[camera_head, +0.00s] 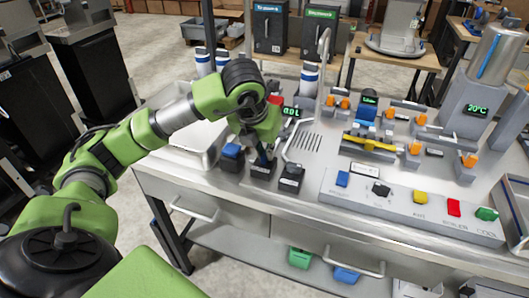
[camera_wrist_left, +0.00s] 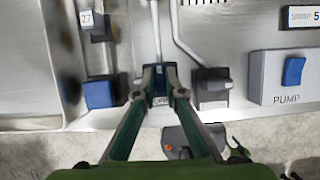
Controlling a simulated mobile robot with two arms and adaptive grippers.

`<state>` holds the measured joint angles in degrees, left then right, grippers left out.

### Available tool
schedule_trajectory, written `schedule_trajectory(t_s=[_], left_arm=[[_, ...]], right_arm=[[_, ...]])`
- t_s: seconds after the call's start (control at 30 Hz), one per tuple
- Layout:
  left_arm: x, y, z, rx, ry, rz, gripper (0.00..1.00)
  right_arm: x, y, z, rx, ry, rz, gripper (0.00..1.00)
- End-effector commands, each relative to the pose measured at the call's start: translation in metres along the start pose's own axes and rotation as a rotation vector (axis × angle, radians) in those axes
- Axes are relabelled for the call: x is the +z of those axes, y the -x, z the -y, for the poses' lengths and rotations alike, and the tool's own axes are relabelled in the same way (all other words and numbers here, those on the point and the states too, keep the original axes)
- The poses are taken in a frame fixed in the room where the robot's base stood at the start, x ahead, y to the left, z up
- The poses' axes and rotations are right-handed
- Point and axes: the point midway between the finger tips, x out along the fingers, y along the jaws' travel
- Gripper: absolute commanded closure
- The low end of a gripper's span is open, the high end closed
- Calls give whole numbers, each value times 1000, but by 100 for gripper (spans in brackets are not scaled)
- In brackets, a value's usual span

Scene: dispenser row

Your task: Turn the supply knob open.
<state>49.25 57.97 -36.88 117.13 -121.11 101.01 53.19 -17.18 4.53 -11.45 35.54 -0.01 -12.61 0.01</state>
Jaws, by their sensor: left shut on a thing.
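My left gripper (camera_head: 264,160) reaches down to the front left of the steel counter. In the left wrist view its fingertips (camera_wrist_left: 160,82) are together on a small knob, which they mostly cover. The knob stands on a dark base (camera_head: 262,171) at the end of a pipe (camera_wrist_left: 155,35); a small label there is too small to read. A blue block (camera_wrist_left: 99,93) is to the left of the fingers and a dark knob block (camera_wrist_left: 214,97) to the right, both apart from them. The knob's turn angle is hidden. My right gripper is not in view.
A sloped panel (camera_head: 400,208) with coloured switches, the blue one (camera_wrist_left: 293,71) marked PUMP, lies to the right. A bent grey pipe (camera_head: 322,65) rises behind the gripper. Orange-handled valves and a yellow lever (camera_head: 370,143) are farther right. The counter's front edge is close.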

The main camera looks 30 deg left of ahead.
Motion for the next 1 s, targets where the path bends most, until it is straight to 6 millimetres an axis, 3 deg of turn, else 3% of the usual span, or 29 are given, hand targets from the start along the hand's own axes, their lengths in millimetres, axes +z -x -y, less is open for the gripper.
schedule_trajectory(t_s=[0.6, 0.63, 0.7, 1.0], left_arm=[[1, 0, 0, 16, 40, 1, 100], [1, 0, 0, 16, 40, 1, 85], [1, 0, 0, 16, 39, 1, 73], [0, 0, 0, 15, 37, 0, 73]], right_arm=[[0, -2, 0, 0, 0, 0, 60], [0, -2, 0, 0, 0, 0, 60], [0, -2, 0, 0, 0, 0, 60], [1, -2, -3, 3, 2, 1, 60]])
